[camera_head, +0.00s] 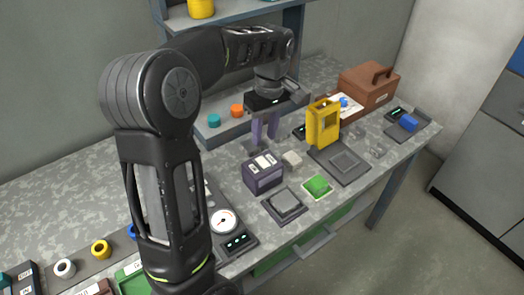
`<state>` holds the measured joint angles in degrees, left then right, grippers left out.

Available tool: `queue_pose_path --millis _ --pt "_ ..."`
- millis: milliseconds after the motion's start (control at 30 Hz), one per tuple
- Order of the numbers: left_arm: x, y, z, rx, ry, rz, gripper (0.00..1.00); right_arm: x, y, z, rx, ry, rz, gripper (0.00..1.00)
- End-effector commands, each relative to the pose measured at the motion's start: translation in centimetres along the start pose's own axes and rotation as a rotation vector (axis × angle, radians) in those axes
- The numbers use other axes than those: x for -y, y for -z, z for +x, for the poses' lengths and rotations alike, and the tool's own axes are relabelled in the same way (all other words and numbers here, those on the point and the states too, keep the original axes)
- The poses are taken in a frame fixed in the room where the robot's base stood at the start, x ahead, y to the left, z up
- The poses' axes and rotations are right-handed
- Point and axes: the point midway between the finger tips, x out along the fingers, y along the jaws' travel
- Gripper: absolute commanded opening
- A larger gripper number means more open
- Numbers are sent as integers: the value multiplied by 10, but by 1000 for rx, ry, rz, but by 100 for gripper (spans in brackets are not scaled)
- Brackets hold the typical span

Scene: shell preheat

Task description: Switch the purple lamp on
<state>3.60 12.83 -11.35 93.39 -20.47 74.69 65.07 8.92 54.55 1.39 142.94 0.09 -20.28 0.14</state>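A dark purple box (263,176) with pale switch-like pieces on its top stands in the middle of the workbench. I cannot tell whether it is the purple lamp or its switch, and no lit purple lamp shows. My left gripper (265,131) points down just behind the box. Its two purplish fingers stand apart with nothing visible between them, and their tips seem close to the box's far side. The exact gap is unclear. My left arm hides part of the bench. My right gripper is not in view.
A yellow block-like holder (323,123) and a green pad (317,187) are right of the purple box. A white dial gauge (224,221) is front left. Teal (214,120) and orange (237,110) knobs sit behind. A brown case (369,88) stands at back right.

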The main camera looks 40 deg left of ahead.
Motion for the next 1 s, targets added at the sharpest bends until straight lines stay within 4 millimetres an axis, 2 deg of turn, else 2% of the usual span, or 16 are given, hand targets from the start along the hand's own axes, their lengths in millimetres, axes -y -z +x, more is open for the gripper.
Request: queue_pose_path --millis 167,500,600,933,1000 --pt "1 0 13 1 3 -1 33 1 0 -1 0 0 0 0" --pt "1 0 63 1 4 0 33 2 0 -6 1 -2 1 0" --pt "1 0 72 1 3 0 33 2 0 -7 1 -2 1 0" --pt "0 0 78 0 0 0 33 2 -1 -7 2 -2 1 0" --pt "0 0 78 0 0 0 28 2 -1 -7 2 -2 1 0"
